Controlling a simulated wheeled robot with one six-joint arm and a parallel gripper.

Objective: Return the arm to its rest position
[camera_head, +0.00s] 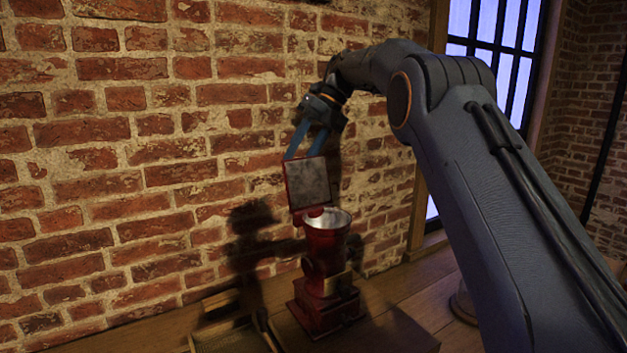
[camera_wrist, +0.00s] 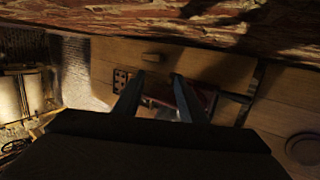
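My arm reaches in from the right in the head view, bent over at the wrist. My gripper (camera_head: 301,155) points down, with its two blue fingers apart. The fingertips show at the top edge of a raised red-framed lid with a grey face (camera_head: 308,183); I cannot tell whether they touch it. The lid stands above a red machine (camera_head: 326,262) with an open pale funnel. In the wrist view, my gripper (camera_wrist: 159,74) also has a clear gap between its fingers. Part of the red machine (camera_wrist: 208,98) shows behind the right finger, mostly hidden.
A brick wall (camera_head: 130,180) stands close behind the machine and my gripper. A barred window (camera_head: 500,45) is at the right. The machine stands on a wooden surface (camera_head: 385,290). In the wrist view, pale cylindrical objects (camera_wrist: 34,92) are at the left and a round object (camera_wrist: 303,149) at the right.

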